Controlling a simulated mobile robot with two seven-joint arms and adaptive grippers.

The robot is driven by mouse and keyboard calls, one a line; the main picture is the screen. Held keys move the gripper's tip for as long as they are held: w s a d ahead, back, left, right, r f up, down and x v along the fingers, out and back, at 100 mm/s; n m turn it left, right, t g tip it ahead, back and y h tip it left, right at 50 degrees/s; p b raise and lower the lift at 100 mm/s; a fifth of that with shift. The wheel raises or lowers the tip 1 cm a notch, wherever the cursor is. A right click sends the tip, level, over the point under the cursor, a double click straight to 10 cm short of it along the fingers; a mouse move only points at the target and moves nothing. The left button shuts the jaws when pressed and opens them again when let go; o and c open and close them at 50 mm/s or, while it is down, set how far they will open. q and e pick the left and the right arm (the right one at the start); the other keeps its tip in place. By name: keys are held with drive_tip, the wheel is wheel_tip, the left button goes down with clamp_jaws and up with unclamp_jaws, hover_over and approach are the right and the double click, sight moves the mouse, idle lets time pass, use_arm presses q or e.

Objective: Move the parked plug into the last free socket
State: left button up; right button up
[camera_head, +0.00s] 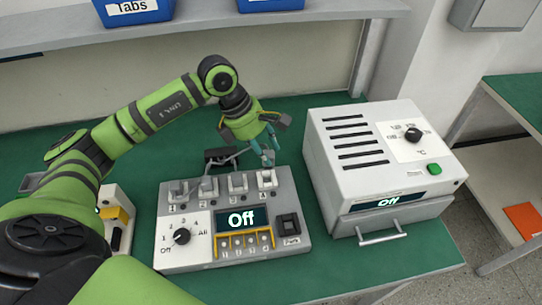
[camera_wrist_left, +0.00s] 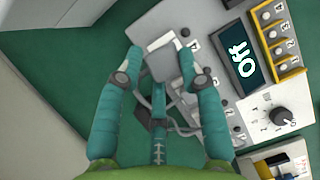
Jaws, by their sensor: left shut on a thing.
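The grey control box (camera_head: 205,255) stands on the green bench, with sockets numbered 1 to 4 along its back edge. Light grey plugs (camera_head: 208,187) stand at the sockets. My left gripper (camera_head: 269,158) is above and just behind the socket 4 end. Whether this plug touches socket 4 I cannot tell. Grey cables (camera_wrist_left: 181,128) run from a dark block (camera_head: 218,155) behind the box. My right gripper is not in view.
A white oven-like unit (camera_head: 345,185) with a display reading Off stands close on the right. The box display (camera_head: 240,220) also reads Off. A shelf (camera_head: 200,28) with blue bins (camera_head: 133,10) runs behind. Green bench is free between box and unit.

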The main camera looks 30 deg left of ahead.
use_arm(q)
drive_tip(key=shift+w+a+n+t, duration=0.3)
drive_tip(key=shift+a+n, duration=0.15)
drive_tip(key=shift+n, duration=0.25)
drive_tip(key=b, duration=0.3)
approach(271, 177)
drive_tip(key=shift+w+d+f, duration=0.45)
drive_tip(key=shift+d+f, duration=0.35)
drive_tip(key=shift+d, duration=0.1)
drive_tip(key=shift+b, duration=0.35)
drive_tip(key=shift+f+b, duration=0.25)
drive_tip(key=shift+b, duration=0.05)
drive_tip(key=shift+f+b, duration=1.05)
drive_tip(key=shift+b, duration=0.15)
drive_tip(key=o, duration=1.2)
